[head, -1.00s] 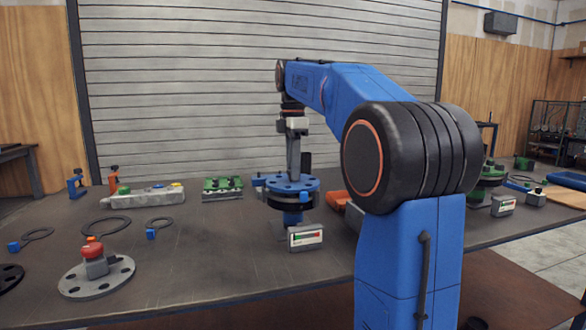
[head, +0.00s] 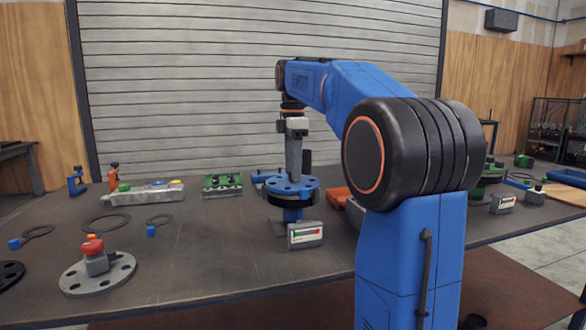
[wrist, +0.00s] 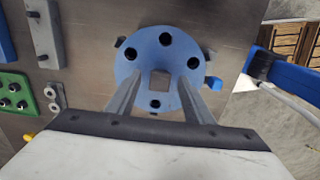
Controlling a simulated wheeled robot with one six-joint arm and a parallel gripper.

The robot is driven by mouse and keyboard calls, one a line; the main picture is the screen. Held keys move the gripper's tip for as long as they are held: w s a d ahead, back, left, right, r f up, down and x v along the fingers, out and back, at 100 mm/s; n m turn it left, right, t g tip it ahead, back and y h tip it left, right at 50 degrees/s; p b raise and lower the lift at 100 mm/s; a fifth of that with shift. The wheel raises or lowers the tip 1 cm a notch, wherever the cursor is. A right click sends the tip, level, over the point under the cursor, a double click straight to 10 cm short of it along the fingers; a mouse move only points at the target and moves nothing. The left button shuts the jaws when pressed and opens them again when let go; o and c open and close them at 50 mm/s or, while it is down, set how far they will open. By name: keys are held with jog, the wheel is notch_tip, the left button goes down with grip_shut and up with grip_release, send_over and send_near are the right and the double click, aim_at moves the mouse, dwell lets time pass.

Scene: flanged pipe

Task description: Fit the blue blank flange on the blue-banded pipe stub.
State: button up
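The blue blank flange (head: 283,186) is a round disc with several bolt holes. It lies level over the pipe stub, above a dark ring. The blue-banded pipe stub (head: 292,215) stands upright below, its top hidden; I cannot tell whether the flange rests fully on it. My gripper (head: 294,172) points straight down at the flange's middle. The flange (wrist: 135,60) fills the centre there.
A gauge box (head: 305,235) stands in front of the stub. A green block (head: 222,185) and grey fixture (head: 145,193) lie behind left. A grey flange with a red knob (head: 97,272) lies front left. The front middle table is clear.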

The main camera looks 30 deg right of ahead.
notch_tip(320, 180, up, 12)
dwell(0.8)
dwell(0.8)
